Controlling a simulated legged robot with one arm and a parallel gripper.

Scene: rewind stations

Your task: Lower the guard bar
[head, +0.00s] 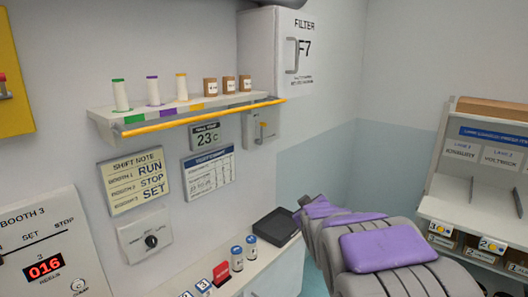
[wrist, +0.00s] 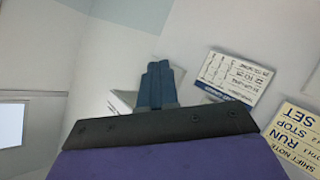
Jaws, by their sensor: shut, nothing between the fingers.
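The guard bar (head: 205,118) is a long orange bar along the front edge of a wall shelf (head: 105,123) in the head view. It runs level with the shelf's edge, below the items standing there. I cannot make out the bar in the wrist view. My gripper (wrist: 158,85) shows in the wrist view with its dark blue fingers together and empty. In the head view my grey and purple arm is at the lower right, below and to the right of the bar, and well apart from it. The fingers cannot be made out clearly there.
Several thread spools (head: 153,92) and brown jars (head: 229,84) stand on the shelf. A white filter cabinet (head: 290,50) is right of it. Below are a dark tray (head: 277,227), small bottles (head: 237,258) and wall signs (head: 137,180). A rack (head: 470,205) stands at the right.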

